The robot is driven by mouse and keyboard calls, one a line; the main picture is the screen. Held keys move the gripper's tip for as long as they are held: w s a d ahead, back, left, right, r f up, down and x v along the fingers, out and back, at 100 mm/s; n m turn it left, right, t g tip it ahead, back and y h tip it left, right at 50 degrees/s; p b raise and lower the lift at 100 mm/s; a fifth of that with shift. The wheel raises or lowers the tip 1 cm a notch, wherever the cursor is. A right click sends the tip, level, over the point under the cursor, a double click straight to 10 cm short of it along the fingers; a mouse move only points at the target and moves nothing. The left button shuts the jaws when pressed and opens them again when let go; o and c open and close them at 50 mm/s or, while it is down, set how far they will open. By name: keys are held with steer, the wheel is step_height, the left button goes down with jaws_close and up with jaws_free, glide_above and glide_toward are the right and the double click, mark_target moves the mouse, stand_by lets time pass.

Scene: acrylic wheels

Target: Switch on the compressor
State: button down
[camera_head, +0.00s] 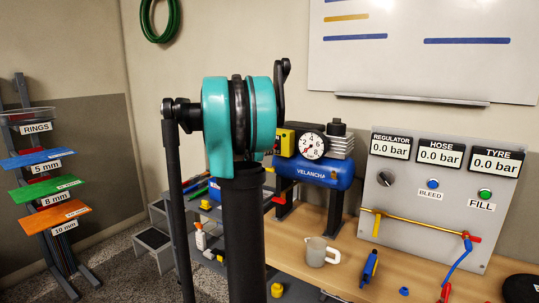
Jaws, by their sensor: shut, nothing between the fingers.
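The compressor has a blue tank (325,173) lettered VELANCHA and stands on dark legs at the back of the wooden bench. A round white dial gauge (312,146) and a finned grey pump (341,144) sit on top. A yellow-and-black part (286,141) is at its left end, partly hidden behind my teal and black arm. A red piece (279,199) shows lower left of the tank. I cannot make out a switch or its position. My arm rises in front of the compressor's left side. I cannot see my gripper's fingers.
A grey panel (400,192) at the right has three 0.0 bar displays, a knob, BLEED and FILL buttons. A ring rack (52,190) stands left.

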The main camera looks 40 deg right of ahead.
step_height(320, 180, up, 2)
steer(key=g+y, duration=0.1)
steer(key=y, duration=0.2)
steer(key=shift+a+y, duration=0.1)
steer(key=shift+y, duration=0.2)
steer(key=shift+r, duration=0.1)
steer(key=shift+r, duration=0.7)
steer(key=shift+w+r, duration=0.1)
step_height(320, 180, down, 4)
steer(key=a, duration=0.2)
steer(key=d+r+v, duration=0.1)
steer(key=v, duration=0.8)
steer(key=shift+s+r+g, duration=0.2)
steer(key=shift+r+g, duration=0.1)
steer(key=shift+r, duration=0.1)
